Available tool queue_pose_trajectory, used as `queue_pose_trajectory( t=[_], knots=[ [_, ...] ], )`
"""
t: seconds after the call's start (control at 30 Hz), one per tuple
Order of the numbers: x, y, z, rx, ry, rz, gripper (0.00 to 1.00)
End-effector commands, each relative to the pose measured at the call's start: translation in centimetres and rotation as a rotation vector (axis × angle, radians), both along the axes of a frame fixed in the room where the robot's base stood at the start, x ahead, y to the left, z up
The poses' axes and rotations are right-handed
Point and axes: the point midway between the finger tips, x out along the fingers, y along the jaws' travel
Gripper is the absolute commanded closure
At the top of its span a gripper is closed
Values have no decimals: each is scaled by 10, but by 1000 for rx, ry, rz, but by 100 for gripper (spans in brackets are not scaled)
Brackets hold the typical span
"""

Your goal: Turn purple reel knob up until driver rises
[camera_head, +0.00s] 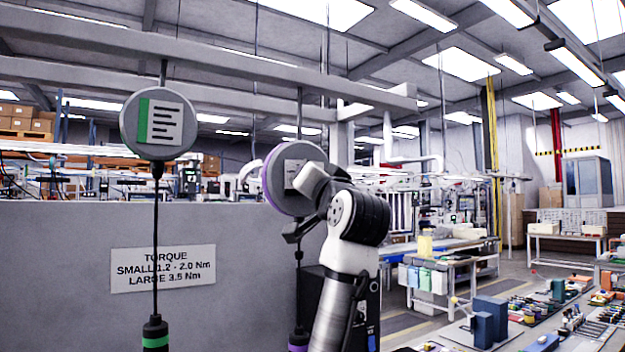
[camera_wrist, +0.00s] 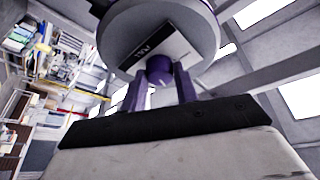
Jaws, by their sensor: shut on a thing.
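The purple-rimmed reel (camera_head: 283,178) hangs from the overhead beam, partly hidden behind my arm in the head view. The purple driver (camera_head: 299,340) hangs on a cable below it, its upper end at the bottom edge of the picture. In the wrist view the reel's grey face (camera_wrist: 120,38) fills the top, with the purple knob (camera_wrist: 159,69) at its lower edge. My gripper (camera_wrist: 160,82) reaches up to the knob and is shut on it, one finger on each side. In the head view my gripper's fingertips are hidden behind my wrist.
A green-marked reel (camera_head: 158,123) hangs at left with a green driver (camera_head: 155,335) on its cable. A grey panel (camera_head: 60,260) with a torque sign (camera_head: 163,268) stands behind the cables. A bench with tools (camera_head: 560,325) is at lower right.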

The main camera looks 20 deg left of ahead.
Motion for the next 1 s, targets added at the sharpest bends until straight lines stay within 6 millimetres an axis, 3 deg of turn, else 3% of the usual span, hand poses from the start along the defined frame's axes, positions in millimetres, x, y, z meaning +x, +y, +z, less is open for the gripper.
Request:
queue_pose_trajectory(
  t=[0.57,0.6,0.7,0.73,1.0],
  knots=[
    [0,0,1,22,26,-1,93],
    [0,0,1,22,26,-1,65],
    [0,0,1,22,26,-1,52],
    [0,0,1,22,26,-1,49],
    [-1,0,0,21,26,0,49]
  ],
)
